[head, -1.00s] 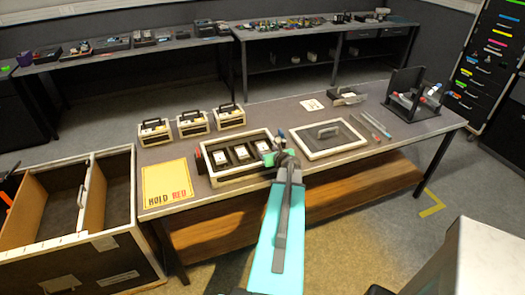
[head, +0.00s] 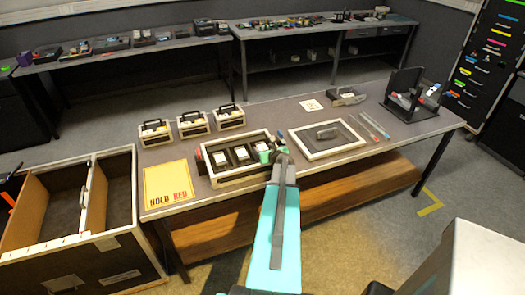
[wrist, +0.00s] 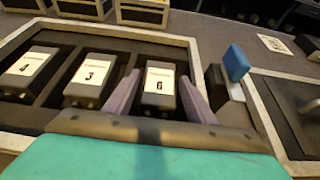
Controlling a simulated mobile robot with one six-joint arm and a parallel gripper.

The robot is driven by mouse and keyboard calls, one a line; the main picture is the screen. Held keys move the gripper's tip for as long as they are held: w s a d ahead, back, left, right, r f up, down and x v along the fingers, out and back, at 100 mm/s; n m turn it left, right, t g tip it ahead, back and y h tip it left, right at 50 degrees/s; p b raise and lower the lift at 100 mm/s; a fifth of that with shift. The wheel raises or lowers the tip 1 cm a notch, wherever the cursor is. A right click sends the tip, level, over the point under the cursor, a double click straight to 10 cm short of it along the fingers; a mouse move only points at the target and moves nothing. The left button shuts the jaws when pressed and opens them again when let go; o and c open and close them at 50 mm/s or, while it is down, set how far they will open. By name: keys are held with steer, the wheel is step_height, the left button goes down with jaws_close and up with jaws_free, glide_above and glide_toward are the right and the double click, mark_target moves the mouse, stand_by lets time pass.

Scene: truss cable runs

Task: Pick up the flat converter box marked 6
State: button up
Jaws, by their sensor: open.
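The flat converter box marked 6 (wrist: 160,81) is dark with a white label and sits in the right slot of a pale-rimmed tray (wrist: 150,34). Boxes marked 3 (wrist: 88,79) and 4 (wrist: 29,70) sit in the slots to its left. My gripper (wrist: 155,90) is open, with its two purple fingers on either side of box 6 in the wrist view. I cannot tell whether the fingers touch it.
A blue-topped part (wrist: 236,63) stands close to the right of my gripper at the tray's edge. A framed dark panel (head: 325,138) lies to the right. Several handled cases (head: 193,125) stand behind the tray. A "HOLD RED" yellow sheet (head: 170,184) lies left.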

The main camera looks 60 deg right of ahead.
stand_by(0.6)
steer(key=c, duration=1)
steer(key=shift+r+b, duration=0.6)
steer(key=shift+r, duration=4.4)
